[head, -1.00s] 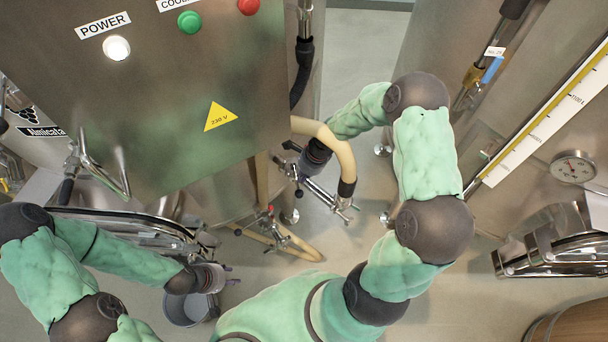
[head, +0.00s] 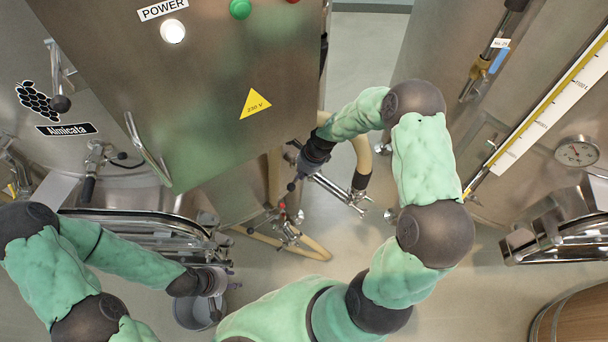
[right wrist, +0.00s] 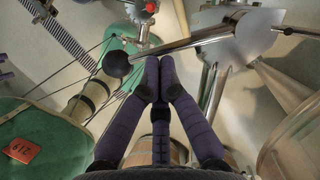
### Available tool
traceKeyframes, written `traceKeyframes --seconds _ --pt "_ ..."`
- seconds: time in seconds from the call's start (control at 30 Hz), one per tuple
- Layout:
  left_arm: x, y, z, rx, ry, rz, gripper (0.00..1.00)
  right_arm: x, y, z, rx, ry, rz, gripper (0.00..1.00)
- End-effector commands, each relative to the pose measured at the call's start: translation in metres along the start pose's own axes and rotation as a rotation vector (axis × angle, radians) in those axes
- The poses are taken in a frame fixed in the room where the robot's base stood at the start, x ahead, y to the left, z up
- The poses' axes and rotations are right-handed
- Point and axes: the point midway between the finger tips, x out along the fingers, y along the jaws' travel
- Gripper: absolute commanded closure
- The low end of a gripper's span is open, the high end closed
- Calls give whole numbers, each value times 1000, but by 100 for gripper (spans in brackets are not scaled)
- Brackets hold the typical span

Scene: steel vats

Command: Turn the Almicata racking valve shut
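The vat with the Almicata label (head: 66,129) stands at the left in the head view. A fitting with a black handle (head: 89,178) hangs down on its front. I cannot tell if this is the racking valve or how far it is turned. My right gripper (head: 292,147) is beside the steel cabinet, partly hidden by its own wrist. In the right wrist view its fingers (right wrist: 158,70) are together, close to a steel rod (right wrist: 195,39) with a black ball (right wrist: 115,63); contact is unclear. My left gripper (head: 223,281) is low, above a grey bucket; its fingers are too small to judge.
The steel cabinet (head: 190,90) with the POWER lamp stands between the vats. A hose (head: 363,150) and steel pipe fittings (head: 340,190) are beside my right gripper. The bucket (head: 193,316) is on the floor. Another vat (head: 450,60) with a gauge stands right.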

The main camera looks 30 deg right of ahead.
Motion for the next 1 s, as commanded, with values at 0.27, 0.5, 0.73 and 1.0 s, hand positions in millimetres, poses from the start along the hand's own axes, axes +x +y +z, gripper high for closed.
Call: traceKeyframes --seconds 0.27,0.5,0.73,1.0 --pt "2 -1 0 0 0 0 60 7 5 5 -4 4 14 100" --pt "2 -1 0 0 0 0 60 7 4 9 -5 3 13 100" --pt "2 -1 0 0 0 0 60 7 2 11 -5 2 10 100" --pt "2 -1 0 0 0 0 60 5 0 12 -3 1 4 100"
